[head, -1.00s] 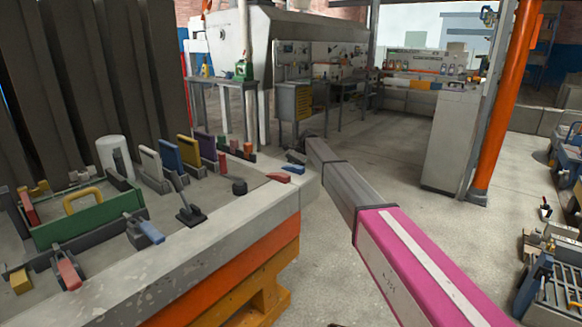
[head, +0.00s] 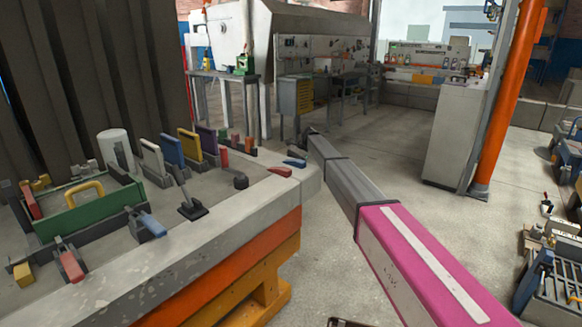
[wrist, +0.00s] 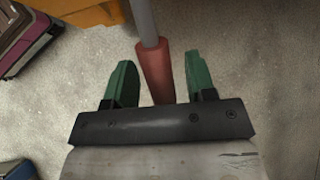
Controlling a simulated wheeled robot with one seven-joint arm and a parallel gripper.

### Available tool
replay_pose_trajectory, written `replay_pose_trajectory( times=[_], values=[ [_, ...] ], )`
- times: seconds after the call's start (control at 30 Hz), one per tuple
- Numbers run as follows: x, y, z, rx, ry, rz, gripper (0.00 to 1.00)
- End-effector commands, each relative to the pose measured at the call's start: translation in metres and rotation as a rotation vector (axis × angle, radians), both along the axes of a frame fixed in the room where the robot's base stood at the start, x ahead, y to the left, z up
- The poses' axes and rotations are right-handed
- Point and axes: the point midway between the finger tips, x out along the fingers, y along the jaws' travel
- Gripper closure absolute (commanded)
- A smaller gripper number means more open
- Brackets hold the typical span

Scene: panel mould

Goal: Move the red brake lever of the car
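In the wrist view, a red lever handle (wrist: 156,72) on a grey rod (wrist: 147,22) stands between the two green fingers of my gripper (wrist: 160,80). The fingers are apart, with a gap on each side of the handle, the left gap smaller. The handle's lower end is hidden by the dark gripper body. I cannot tell how far the handle lies below the fingertips. I cannot make out my gripper or this handle in the head view. What the rod is fixed to is out of sight.
A bench (head: 225,247) with an orange side stands at left, carrying a green tray (head: 92,213), coloured panels and small levers. A pink and grey beam (head: 415,250) crosses the front. An orange post (head: 508,110) stands at right. Bare floor (head: 390,165) lies between.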

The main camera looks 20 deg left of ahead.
Motion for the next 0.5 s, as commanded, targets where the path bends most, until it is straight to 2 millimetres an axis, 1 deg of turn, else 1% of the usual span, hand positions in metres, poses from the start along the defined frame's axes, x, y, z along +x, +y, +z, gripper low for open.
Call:
replay_pose_trajectory(
  times=[0.27,0.37,0.5],
  values=[
    [0.003,-0.002,0.004,0.001,-0.002,0.0,0.49],
    [0.007,-0.005,0.01,0.0,-0.002,0.0,0.49],
    [0.017,-0.013,0.024,0.0,-0.001,-0.001,0.49]
  ],
)
